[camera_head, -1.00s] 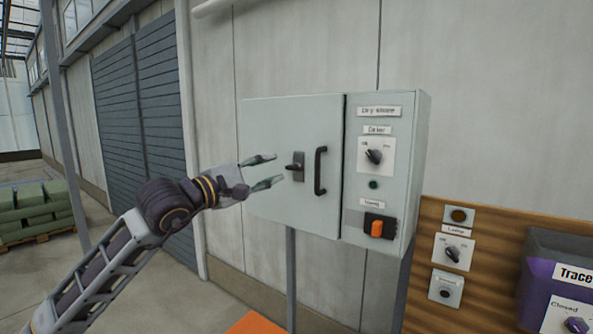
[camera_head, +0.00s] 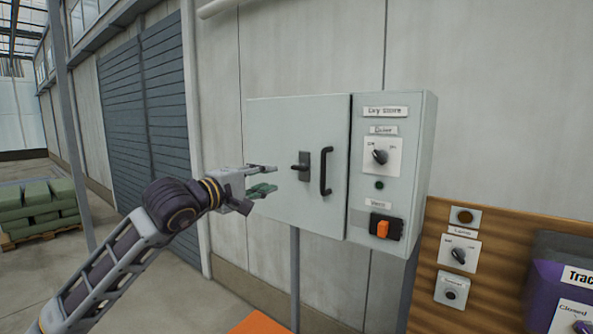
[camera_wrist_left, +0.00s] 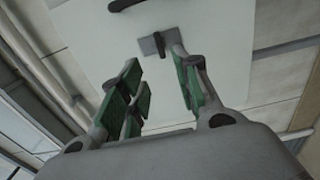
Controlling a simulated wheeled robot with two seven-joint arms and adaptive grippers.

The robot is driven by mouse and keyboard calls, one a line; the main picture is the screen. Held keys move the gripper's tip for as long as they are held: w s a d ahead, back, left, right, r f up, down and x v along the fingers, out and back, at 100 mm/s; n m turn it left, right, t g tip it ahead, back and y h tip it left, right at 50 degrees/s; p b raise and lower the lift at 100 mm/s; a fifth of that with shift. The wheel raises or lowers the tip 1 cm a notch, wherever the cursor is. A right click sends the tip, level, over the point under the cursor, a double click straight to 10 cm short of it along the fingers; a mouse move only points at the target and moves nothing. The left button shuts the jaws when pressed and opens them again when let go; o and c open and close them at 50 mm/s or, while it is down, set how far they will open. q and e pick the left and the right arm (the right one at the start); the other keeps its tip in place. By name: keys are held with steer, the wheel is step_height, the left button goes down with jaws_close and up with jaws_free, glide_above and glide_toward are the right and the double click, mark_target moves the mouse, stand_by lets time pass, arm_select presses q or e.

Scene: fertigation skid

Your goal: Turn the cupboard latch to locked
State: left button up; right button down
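The cupboard latch (camera_head: 303,166) is a dark lever on a small grey plate on the pale grey cupboard door (camera_head: 275,130). Its lever points left, roughly level. My left gripper (camera_head: 270,179) is open and empty just left of the latch, fingers pointing at it and apart from it. In the left wrist view, the latch plate (camera_wrist_left: 159,42) lies beyond the open green-padded fingers (camera_wrist_left: 155,85), with the right finger's tip near or overlapping its edge. I cannot tell the exact gap. The door looks shut. My right gripper is not in view.
A black bar handle (camera_head: 326,171) stands right of the latch. The panel beside it carries a rotary switch (camera_head: 380,157) and an orange rocker (camera_head: 383,229). A wooden board (camera_head: 425,285) with controls and a purple box (camera_head: 540,280) stand lower right.

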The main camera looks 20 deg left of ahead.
mark_target(298, 169)
arm_select(q)
steer(key=shift+w, duration=0.1)
steer(key=p+x, duration=0.4)
steer(key=x, duration=0.7)
steer(key=shift+r+p, duration=0.1)
steer(key=shift+p, duration=0.25)
steer(key=shift+p+x, duration=0.35)
steer(key=shift+x, duration=0.8)
steer(key=shift+w, duration=0.1)
jaws_close()
